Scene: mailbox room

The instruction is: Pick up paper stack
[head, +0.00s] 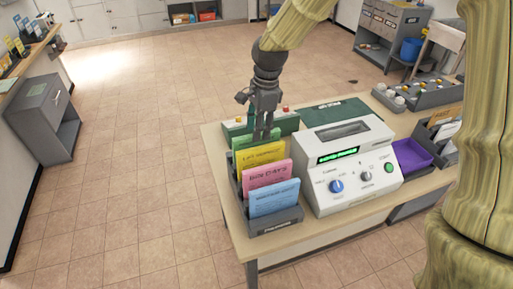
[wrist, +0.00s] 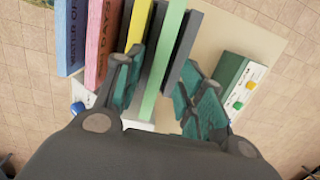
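The paper stacks stand upright in a dark grey organizer (head: 274,219) on the table. From front to back they are blue (head: 274,197), pink (head: 266,174), yellow (head: 260,154) and green (head: 241,140). My gripper (head: 263,134) points down at the green stack at the back. In the wrist view my gripper (wrist: 163,80) is open, with its teal-padded fingers on either side of the green stack (wrist: 168,50). A dark divider also stands between or close to the fingers. I cannot tell whether either finger touches the paper. My gripper partly hides the green stack in the head view.
A white machine (head: 347,168) with knobs stands right of the organizer. A green box with buttons (head: 287,122) is just behind it, also seen in the wrist view (wrist: 240,88). A purple tray (head: 411,155) lies further right. Open tiled floor is on the left.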

